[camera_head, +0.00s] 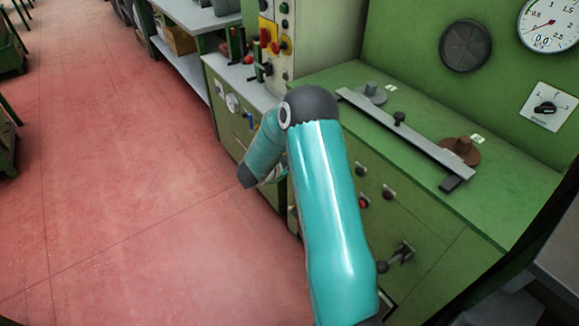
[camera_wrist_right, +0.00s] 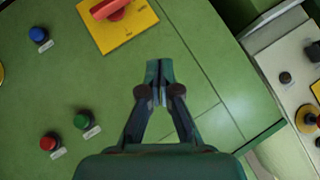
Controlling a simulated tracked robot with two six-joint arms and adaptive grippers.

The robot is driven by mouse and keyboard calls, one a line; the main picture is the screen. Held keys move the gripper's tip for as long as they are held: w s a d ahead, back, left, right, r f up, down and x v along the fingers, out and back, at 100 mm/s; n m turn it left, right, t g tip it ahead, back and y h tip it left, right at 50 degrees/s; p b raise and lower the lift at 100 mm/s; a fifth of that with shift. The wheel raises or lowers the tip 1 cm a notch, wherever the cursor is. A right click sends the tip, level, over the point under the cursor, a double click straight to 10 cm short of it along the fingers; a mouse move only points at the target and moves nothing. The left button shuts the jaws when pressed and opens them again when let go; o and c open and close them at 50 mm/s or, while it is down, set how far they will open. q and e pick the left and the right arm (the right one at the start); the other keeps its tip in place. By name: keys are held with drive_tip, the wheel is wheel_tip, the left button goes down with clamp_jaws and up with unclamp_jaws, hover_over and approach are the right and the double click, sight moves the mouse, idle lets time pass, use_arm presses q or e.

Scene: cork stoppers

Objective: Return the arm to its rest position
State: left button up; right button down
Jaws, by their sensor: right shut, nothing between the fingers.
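My right arm (camera_head: 325,200), teal with a dark elbow, rises from the bottom of the head view in front of the green bench. Its forearm bends down to the left, and its gripper is mostly hidden behind the arm there. In the right wrist view, my right gripper (camera_wrist_right: 160,80) has its fingertips together with nothing between them. It is in front of a green panel (camera_wrist_right: 210,62), apart from the buttons around it; I cannot tell its distance from the panel. My left gripper is not in view.
The green bench top (camera_head: 512,188) carries a long metal bar (camera_head: 415,140) and a brown round piece (camera_head: 460,150). A lever handle (camera_head: 397,255) sticks out of the bench front. A control cabinet (camera_head: 318,40) stands behind. The red floor (camera_head: 120,190) on the left is clear.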

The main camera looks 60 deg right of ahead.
idle(0.3)
drive_tip(key=w+a+f+n+t+y, duration=0.2)
drive_tip(key=w+a+f+n, duration=0.15)
drive_tip(key=a, duration=0.65)
drive_tip(key=w+a+f+n+t+y, duration=0.25)
drive_tip(key=a+f+n, duration=0.25)
drive_tip(key=a, duration=0.5)
drive_tip(key=w+a+f+n+t+y, duration=0.15)
drive_tip(key=w+a+f+n, duration=0.25)
drive_tip(key=a, duration=0.6)
drive_tip(key=s+a+f+n+g+y, duration=0.2)
drive_tip(key=s+a+n+y, duration=0.3)
drive_tip(key=s+a, duration=0.4)
drive_tip(key=s+a+f+n+g+y, duration=0.1)
drive_tip(key=s+a+n+g+y, duration=0.2)
drive_tip(key=s+a+n, duration=0.55)
wheel_tip(320, 180, up, 14)
drive_tip(key=w+a+m+p, duration=0.1)
drive_tip(key=a+p, duration=0.1)
drive_tip(key=p, duration=1.1)
drive_tip(key=shift+w+a+f+m+p, duration=0.2)
drive_tip(key=shift+w+a+m+p, duration=0.1)
drive_tip(key=shift+a+p, duration=0.1)
